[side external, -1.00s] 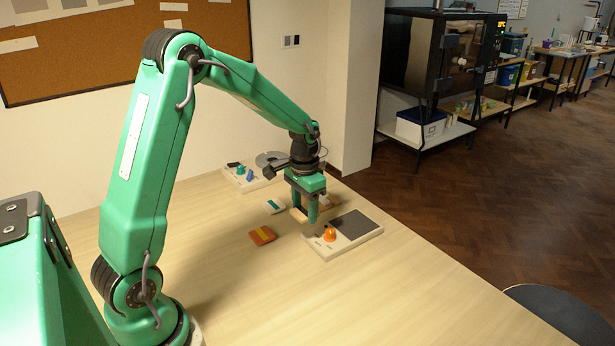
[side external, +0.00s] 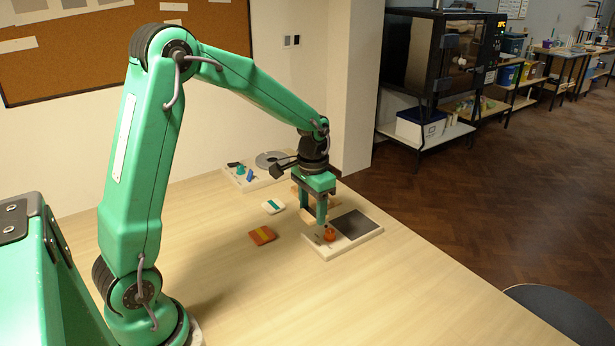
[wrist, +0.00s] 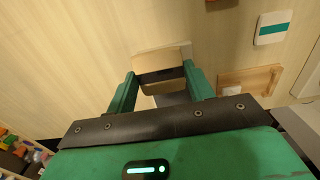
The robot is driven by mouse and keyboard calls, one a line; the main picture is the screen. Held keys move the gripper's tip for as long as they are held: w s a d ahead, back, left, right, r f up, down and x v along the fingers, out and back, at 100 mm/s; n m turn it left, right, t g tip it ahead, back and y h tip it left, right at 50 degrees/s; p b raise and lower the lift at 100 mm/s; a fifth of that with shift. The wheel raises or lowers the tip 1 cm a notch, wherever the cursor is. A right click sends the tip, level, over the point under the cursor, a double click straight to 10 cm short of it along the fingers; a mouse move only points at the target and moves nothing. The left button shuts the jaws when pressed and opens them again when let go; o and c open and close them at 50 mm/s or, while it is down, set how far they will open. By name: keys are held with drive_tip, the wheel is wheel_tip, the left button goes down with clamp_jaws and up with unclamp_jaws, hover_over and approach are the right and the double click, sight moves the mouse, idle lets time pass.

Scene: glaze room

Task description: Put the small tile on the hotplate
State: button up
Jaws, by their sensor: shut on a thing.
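My gripper (side external: 312,213) is shut on a small tan tile (wrist: 160,62). The tile shows between the two green fingers in the wrist view; in the side view the fingers partly hide it. A white unit with a dark square plate (side external: 357,224) and an orange knob (side external: 330,234) lies on the table; I take it as the hotplate. My gripper is above the unit's back left side, left of the dark plate. The height of the tile over the unit is hard to tell.
A white tile with a teal stripe (side external: 273,206) and an orange tile with a yellow stripe (side external: 262,236) lie left of my gripper. A second white unit with a round grey plate (side external: 272,159) stands behind. A shallow wooden tray (wrist: 274,74) is close by. The table front is clear.

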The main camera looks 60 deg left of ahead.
drive_tip(key=shift+w, duration=0.1)
drive_tip(key=w+d+r, duration=0.2)
drive_tip(key=w+d, duration=0.8)
drive_tip(key=shift+d+r, duration=0.2)
drive_tip(key=shift+r, duration=0.05)
drive_tip(key=shift+a, duration=0.1)
hover_over(354, 224)
wheel_tip(354, 224, down, 7)
drive_tip(key=shift+f, duration=2.05)
drive_tip(key=o, duration=1)
drive_tip(key=shift+f, duration=0.1)
